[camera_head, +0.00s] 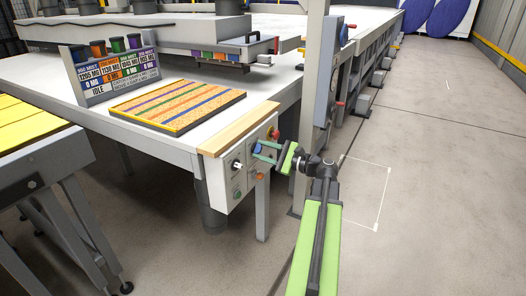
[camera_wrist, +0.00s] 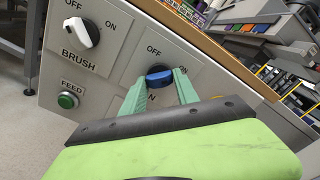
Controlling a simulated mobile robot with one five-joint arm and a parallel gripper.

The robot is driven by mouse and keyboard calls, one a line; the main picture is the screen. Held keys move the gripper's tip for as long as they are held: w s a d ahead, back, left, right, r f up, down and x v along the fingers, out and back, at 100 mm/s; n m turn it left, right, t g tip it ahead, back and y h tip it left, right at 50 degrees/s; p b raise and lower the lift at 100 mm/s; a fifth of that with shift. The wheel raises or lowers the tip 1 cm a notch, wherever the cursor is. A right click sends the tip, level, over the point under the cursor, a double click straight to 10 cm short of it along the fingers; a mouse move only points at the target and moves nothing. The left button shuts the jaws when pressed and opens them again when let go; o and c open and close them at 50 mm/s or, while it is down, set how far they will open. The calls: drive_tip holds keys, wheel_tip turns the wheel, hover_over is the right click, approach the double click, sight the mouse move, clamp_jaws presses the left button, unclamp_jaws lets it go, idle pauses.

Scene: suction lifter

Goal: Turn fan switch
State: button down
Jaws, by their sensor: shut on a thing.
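The control panel (camera_head: 222,190) is on the end of the white table. The blue switch knob (camera_head: 257,149) is in the panel's upper part. In the wrist view the knob (camera_wrist: 159,77) sits below the OFF and ON marks. The name under it is mostly hidden by a finger; only its last letter, N, shows. My gripper (camera_head: 265,152) reaches the panel from the right. In the wrist view its two green fingers (camera_wrist: 156,86) are shut on the blue knob, one on each side. Which mark the knob points to is not clear.
A white BRUSH switch (camera_wrist: 82,32) and a green FEED button (camera_wrist: 68,100) are left of the knob. A red button (camera_head: 274,133) is close to my gripper. A grey post (camera_head: 307,100) stands behind it. The floor to the right is clear.

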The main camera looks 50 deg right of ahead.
idle(0.3)
drive_tip(key=c, duration=1)
unclamp_jaws()
drive_tip(key=shift+o, duration=0.2)
drive_tip(key=v, duration=1.7)
drive_tip(key=shift+s, duration=0.2)
